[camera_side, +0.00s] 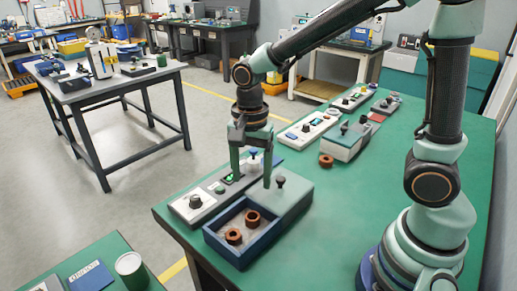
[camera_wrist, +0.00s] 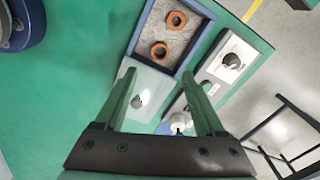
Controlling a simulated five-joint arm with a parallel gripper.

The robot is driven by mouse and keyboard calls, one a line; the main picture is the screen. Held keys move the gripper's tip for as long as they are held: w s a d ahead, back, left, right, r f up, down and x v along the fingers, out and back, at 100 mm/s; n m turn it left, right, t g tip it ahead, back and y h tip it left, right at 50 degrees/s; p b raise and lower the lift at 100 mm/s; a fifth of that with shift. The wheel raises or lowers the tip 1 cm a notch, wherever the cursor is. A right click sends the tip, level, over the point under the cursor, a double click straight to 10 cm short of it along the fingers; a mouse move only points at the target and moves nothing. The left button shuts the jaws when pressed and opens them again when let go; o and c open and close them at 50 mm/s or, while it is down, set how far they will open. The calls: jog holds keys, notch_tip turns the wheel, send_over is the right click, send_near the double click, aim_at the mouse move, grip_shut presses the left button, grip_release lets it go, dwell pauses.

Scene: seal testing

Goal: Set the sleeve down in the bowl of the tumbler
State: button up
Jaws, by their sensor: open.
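Brown ring-shaped sleeves are in view. Two of them, one at the front (camera_side: 233,236) and one behind it (camera_side: 252,218), lie apart in the blue-walled bowl (camera_side: 226,255) of the tumbler, on its grey floor. They also show in the wrist view, one (camera_wrist: 176,20) farther and one (camera_wrist: 159,50) nearer. A third sleeve (camera_side: 326,160) lies on the green bench. The tumbler's pale grey-green body (camera_side: 293,196) with a dark knob adjoins the bowl. My gripper (camera_side: 251,178) is open and empty, its fingers pointing down above the tumbler, just behind the bowl.
A grey control box (camera_side: 207,204) with a dial and green display stands left of the tumbler. Bare green bench (camera_side: 350,195) lies to the right of the tumbler.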

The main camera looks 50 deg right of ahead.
jog(key=s+d+r+n+t, duration=0.5)
jog(key=d+r+n, duration=0.2)
jog(key=r+n, duration=0.3)
jog(key=n, duration=0.3)
jog(key=shift+s+d+n+t, duration=0.2)
jog(key=shift+d+n+t, duration=0.05)
jog(key=shift+n+t, duration=0.05)
jog(key=shift+r, duration=0.1)
dwell(0.5)
